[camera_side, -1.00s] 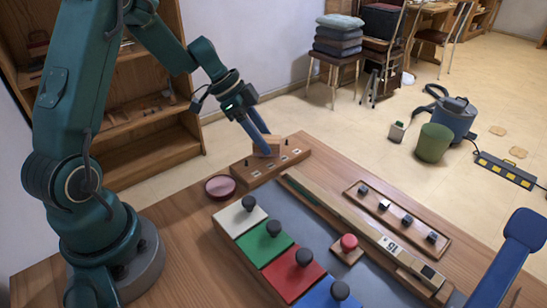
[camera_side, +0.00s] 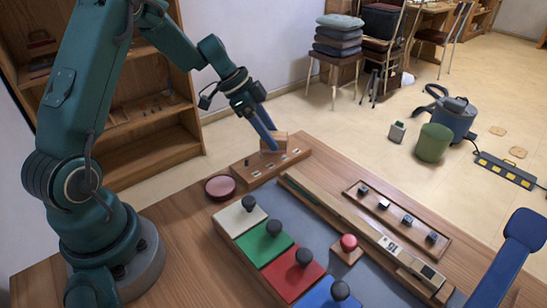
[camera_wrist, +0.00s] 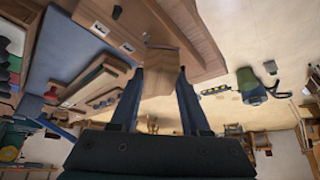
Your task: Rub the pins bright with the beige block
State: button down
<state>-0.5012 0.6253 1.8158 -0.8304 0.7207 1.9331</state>
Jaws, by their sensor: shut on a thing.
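My gripper (camera_side: 268,134) is shut on the beige block (camera_side: 274,141) and holds it over the wooden pin board (camera_side: 270,164) at the back of the table. The block also shows between the fingers in the wrist view (camera_wrist: 160,78). Several small metal pins (camera_side: 283,158) sit in a row on the board. The block hides part of the board. I cannot tell whether it touches the pins.
A round dark red dish (camera_side: 220,187) lies left of the board. White, green, red and blue keys with dark knobs (camera_side: 274,228) stand in front. A long wooden bar (camera_side: 345,218) and a tray of small cubes (camera_side: 397,212) lie to the right.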

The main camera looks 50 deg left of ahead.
jog(key=shift+s, duration=2.75)
jog(key=shift+w, duration=1.85)
jog(key=shift+w+r, duration=0.25)
jog(key=shift+w, duration=0.8)
jog(key=shift+w+a+r, duration=0.15)
jog(key=shift+w+r, duration=0.2)
jog(key=shift+w, duration=0.25)
jog(key=shift+w+f, duration=0.45)
jog(key=shift+w, duration=0.15)
jog(key=shift+s, duration=4.15)
jog(key=shift+w, duration=4.1)
jog(key=shift+s, duration=4.15)
notch_tip(320, 180, up, 8)
